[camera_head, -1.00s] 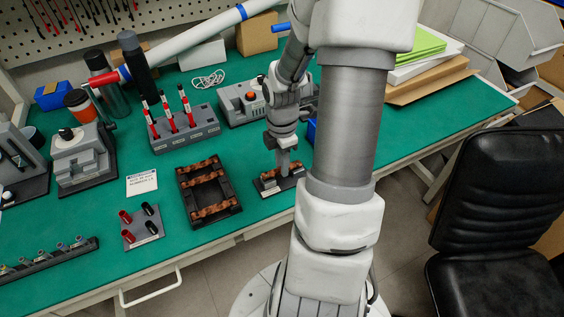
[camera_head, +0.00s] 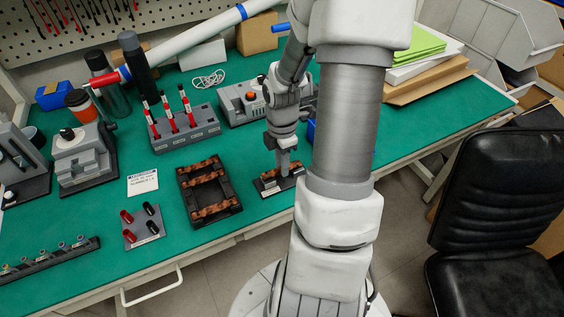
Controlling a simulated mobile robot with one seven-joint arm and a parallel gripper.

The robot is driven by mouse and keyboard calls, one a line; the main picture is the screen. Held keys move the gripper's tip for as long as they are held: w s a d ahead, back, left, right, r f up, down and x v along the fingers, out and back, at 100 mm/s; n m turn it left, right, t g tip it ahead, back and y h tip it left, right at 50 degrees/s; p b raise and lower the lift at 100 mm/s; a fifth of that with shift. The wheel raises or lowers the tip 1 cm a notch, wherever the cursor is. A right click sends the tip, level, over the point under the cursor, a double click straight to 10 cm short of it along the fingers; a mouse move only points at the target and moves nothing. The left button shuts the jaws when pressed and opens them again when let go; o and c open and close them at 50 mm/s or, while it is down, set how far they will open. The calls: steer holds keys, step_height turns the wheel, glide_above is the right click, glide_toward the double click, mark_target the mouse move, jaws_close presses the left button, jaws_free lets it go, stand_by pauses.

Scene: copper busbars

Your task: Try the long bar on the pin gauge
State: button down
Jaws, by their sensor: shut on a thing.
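My gripper (camera_head: 284,170) points straight down at the front edge of the bench, right of the black tray. It is shut on a copper bar (camera_head: 269,182), low over a small dark base (camera_head: 265,192) that looks like the pin gauge. Only small coppery parts of the bar show beside the fingers. I cannot tell whether it rests on the gauge's pins or is just above them. The black tray (camera_head: 187,199) holds more copper bars (camera_head: 214,211) across its near and far ends.
A grey holder (camera_head: 187,136) with red-handled tools and a grey box with an orange button (camera_head: 249,97) stand behind. A white card (camera_head: 142,182) and a plate with red and black pieces (camera_head: 143,236) lie left. Green bench shows between them. A black chair (camera_head: 500,190) stands right.

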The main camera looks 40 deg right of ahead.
stand_by(0.3)
steer(key=c, duration=0.6)
jaws_free()
steer(key=shift+r, duration=0.1)
steer(key=shift+r+p, duration=1.4)
steer(key=shift+p, duration=0.5)
step_height(320, 180, up, 10)
steer(key=p, duration=1)
steer(key=shift+p, duration=0.3)
